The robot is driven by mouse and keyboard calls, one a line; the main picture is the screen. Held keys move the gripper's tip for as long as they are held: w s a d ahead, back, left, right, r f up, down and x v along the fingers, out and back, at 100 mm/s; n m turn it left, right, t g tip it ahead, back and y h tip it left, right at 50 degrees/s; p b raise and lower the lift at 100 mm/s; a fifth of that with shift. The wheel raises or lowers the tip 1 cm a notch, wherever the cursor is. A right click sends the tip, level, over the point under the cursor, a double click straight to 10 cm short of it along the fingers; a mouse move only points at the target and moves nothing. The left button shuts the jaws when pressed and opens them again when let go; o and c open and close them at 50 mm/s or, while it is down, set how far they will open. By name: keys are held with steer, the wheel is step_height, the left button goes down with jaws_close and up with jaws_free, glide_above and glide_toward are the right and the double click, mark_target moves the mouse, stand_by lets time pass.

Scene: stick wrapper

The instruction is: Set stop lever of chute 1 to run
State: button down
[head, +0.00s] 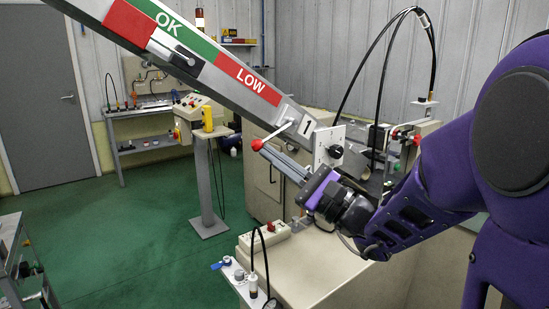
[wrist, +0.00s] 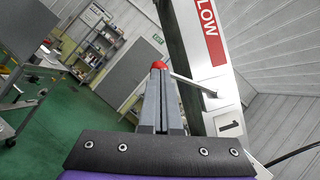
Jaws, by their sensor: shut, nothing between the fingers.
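The stop lever of chute 1 has a red ball knob (head: 257,145) on a thin metal rod (head: 275,134). The rod comes from a pivot on the side of the chute (head: 225,85), beside the plate marked 1 (head: 307,127). The lever points down and left in the head view. My gripper (head: 266,151) is shut and empty, with its fingertips right at the knob. In the wrist view the knob (wrist: 159,65) shows just beyond the fingertips (wrist: 158,76), and the rod (wrist: 195,86) runs right to the chute. I cannot tell whether the fingertips touch the knob.
The chute carries green OK and red LOW bands. A plate with a black dial (head: 336,151) stands close to my gripper. Below are a beige machine top (head: 330,268) and a box with red buttons (head: 264,239). A grey post (head: 205,185) stands behind; green floor is open at left.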

step_height(320, 180, up, 7)
steer(key=a+p, duration=0.1)
steer(key=shift+s+f+p, duration=0.2)
steer(key=shift+s+p, duration=0.2)
steer(key=shift+a, duration=0.1)
